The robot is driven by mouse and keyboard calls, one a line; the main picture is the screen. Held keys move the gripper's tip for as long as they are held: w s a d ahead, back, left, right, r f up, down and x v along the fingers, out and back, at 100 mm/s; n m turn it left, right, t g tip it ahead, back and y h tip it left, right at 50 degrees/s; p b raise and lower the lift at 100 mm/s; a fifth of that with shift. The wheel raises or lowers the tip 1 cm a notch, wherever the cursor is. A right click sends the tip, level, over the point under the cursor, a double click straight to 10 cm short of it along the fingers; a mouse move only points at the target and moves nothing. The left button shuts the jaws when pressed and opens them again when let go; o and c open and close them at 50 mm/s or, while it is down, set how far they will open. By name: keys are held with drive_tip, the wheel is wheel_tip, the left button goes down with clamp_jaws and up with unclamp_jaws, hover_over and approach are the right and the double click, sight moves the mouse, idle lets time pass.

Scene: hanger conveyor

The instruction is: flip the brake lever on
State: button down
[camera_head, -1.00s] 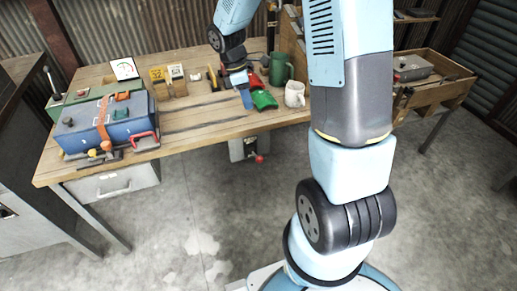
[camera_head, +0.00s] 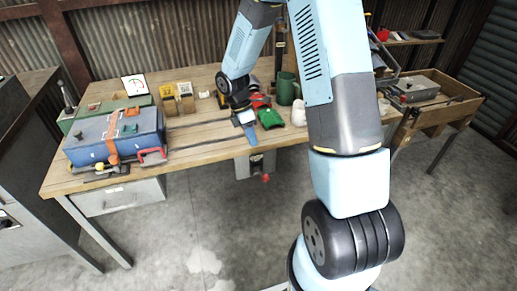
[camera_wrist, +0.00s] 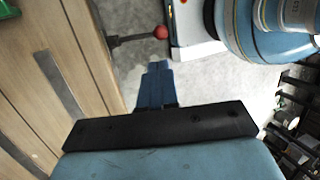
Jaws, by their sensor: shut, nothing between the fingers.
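A lever with a red ball knob (camera_head: 265,177) sticks out from a grey box (camera_head: 243,167) under the front edge of the workbench, apparently the brake lever. In the wrist view the red knob (camera_wrist: 160,32) sits at the end of a dark rod (camera_wrist: 133,40), just beyond my fingertips. My gripper (camera_head: 253,140) is at the bench's front edge, above the lever, fingers pointing down. In the wrist view my blue gripper (camera_wrist: 157,68) is shut and empty. A small gap shows between its tips and the knob. The rod's base is partly hidden.
The workbench (camera_head: 205,134) carries a blue toolbox (camera_head: 90,146), a green part (camera_head: 270,118), a green mug (camera_head: 287,88) and a white mug (camera_head: 299,112). A drawer (camera_head: 115,196) hangs under its left side. The floor (camera_head: 220,235) in front is clear.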

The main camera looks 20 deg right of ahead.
drive_tip(key=x, duration=1.2)
drive_tip(key=shift+f, duration=0.35)
drive_tip(key=shift+d, duration=0.15)
